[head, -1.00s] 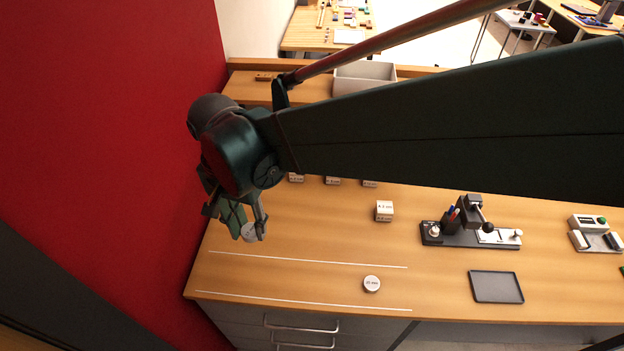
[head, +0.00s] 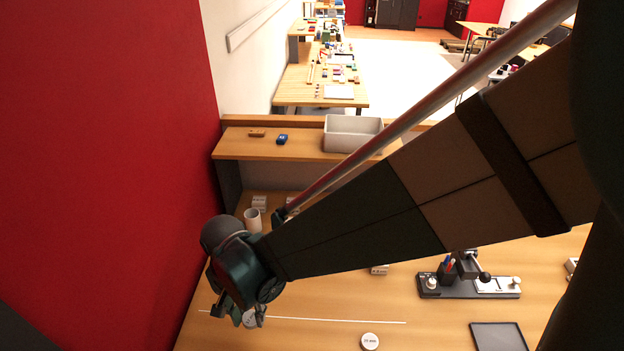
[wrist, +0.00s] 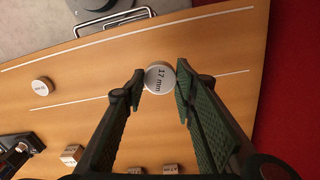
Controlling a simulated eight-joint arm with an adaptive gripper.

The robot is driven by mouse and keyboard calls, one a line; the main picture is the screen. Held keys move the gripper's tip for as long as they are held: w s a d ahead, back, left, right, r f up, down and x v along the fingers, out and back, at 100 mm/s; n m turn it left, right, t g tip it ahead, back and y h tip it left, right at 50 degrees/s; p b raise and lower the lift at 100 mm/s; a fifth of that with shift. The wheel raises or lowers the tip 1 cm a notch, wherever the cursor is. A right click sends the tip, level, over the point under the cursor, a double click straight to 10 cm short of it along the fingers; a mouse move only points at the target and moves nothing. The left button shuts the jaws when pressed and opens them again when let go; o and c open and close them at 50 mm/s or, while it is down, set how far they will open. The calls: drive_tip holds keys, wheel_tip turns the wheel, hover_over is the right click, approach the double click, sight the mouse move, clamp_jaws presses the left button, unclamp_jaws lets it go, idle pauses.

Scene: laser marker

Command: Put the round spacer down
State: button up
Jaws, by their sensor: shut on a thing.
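The round spacer (wrist: 160,77) is a pale disc with "17 mm" on its face. My gripper (wrist: 160,86) is shut on it, with one finger on each side in the wrist view. In the head view the spacer (head: 250,319) shows at the fingertips of my gripper (head: 249,317), at the left of the bench, overlapping a white line (head: 330,319). I cannot tell whether its underside touches the bench.
Another round spacer (head: 370,341) lies to the right on the bench (head: 300,340); it also shows in the wrist view (wrist: 42,86). A dark tray (head: 497,337) and a black fixture (head: 470,287) are further right. A red wall (head: 110,170) is close on the left.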

hover_over(257, 337)
drive_tip(key=shift+a+f+b, duration=0.1)
drive_tip(key=shift+f+b, duration=0.2)
drive_tip(key=shift+f, duration=2.6)
drive_tip(key=shift+f, duration=0.15)
drive_tip(key=shift+f, duration=1.95)
drive_tip(key=shift+f+b, duration=0.15)
drive_tip(key=shift+b, duration=0.25)
drive_tip(key=o, duration=0.9)
drive_tip(key=shift+r, duration=0.2)
drive_tip(key=shift+a+r+p, duration=0.2)
drive_tip(key=shift+r+p, duration=0.6)
drive_tip(key=shift+r, duration=5.2)
